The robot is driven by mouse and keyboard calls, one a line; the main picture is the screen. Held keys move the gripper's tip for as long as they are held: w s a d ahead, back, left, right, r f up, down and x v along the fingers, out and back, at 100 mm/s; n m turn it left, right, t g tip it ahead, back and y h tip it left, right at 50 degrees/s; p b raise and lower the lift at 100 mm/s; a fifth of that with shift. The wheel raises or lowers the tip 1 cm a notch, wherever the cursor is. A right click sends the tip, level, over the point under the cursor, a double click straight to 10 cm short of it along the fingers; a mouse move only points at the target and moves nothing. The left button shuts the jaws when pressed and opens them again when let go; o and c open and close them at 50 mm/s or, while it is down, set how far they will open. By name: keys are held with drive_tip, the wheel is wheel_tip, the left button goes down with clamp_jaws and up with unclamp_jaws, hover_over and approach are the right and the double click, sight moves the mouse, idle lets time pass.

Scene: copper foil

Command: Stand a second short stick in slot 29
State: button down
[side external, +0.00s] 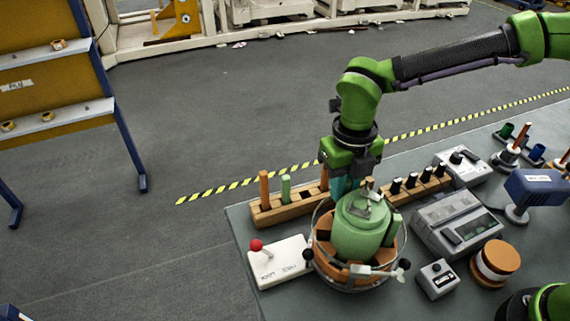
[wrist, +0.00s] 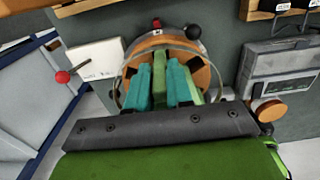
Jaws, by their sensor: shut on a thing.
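My gripper (side external: 343,188) points down just behind the green dome (side external: 360,228) of a round orange slotted drum (side external: 325,252). In the wrist view its two teal fingers (wrist: 162,88) are shut on a narrow light green stick (wrist: 158,82). The stick's lower end is hidden, so I cannot tell whether it is in a slot. The orange drum (wrist: 203,72) with dark slots shows beyond the fingertips. Another light green stick (side external: 286,188) stands upright in the wooden rack (side external: 300,210). No slot number is readable.
A white box with a red-knobbed lever (side external: 257,246) stands left of the drum. A grey device (side external: 458,222) stands to its right. A wire ring (side external: 401,250) surrounds the drum.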

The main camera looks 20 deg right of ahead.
drive_tip(key=shift+f, duration=0.45)
drive_tip(key=c, duration=0.9)
unclamp_jaws()
drive_tip(key=shift+c, duration=0.2)
drive_tip(key=shift+r, duration=1.1)
drive_tip(key=shift+r, duration=3.4)
